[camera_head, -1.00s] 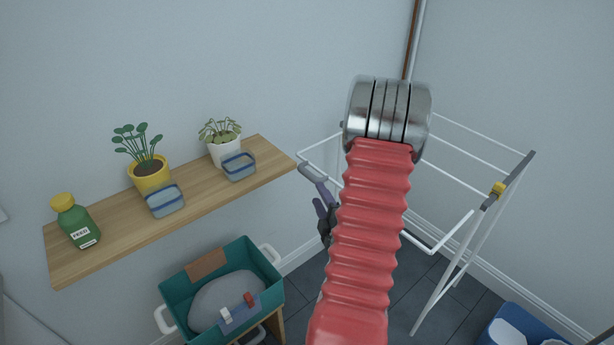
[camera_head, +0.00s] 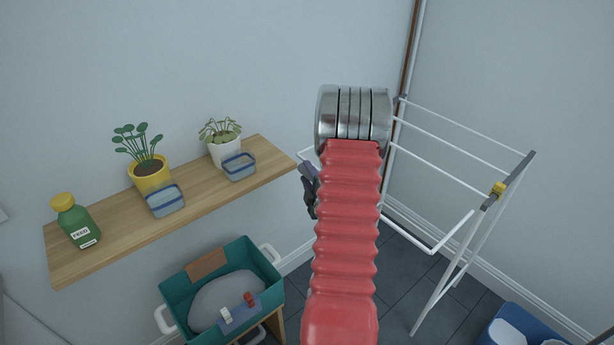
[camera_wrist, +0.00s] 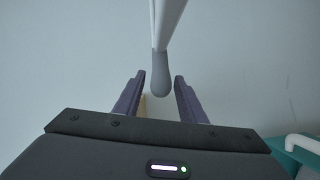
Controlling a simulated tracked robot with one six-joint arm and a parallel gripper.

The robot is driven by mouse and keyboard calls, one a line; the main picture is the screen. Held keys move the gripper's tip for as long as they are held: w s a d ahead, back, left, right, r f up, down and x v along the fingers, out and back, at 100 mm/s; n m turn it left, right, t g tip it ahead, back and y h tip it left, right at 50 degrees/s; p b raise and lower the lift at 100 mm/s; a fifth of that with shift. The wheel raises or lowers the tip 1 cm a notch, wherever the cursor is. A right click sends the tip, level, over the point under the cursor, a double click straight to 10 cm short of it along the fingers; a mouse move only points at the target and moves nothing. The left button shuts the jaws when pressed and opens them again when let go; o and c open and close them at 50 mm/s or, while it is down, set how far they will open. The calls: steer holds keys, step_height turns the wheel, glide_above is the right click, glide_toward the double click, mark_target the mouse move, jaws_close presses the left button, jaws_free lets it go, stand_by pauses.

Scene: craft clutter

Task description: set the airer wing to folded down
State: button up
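The white wire airer (camera_head: 452,232) stands on the right in the head view, with a yellow clip on its dark end bar. Its rods run left behind my red arm, and a short white piece (camera_head: 305,152) shows left of the arm, near the shelf's end. My gripper (camera_head: 308,187) is partly hidden by the arm there. In the wrist view my gripper (camera_wrist: 158,80) is open, with purple fingers apart. A grey rounded tip (camera_wrist: 162,75) on a white bar lies in line with the gap between them; contact is not clear. The wing's full pose is hidden.
A wooden shelf (camera_head: 110,233) on the left holds two potted plants, a green bottle (camera_head: 77,222) and two blue-rimmed containers. A teal tub (camera_head: 177,292) stands below it. A blue bin (camera_head: 500,318) is at the lower right. A pipe runs up the corner.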

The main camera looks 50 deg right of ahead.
steer(key=shift+c, duration=0.5)
jaws_close()
steer(key=shift+a, duration=0.1)
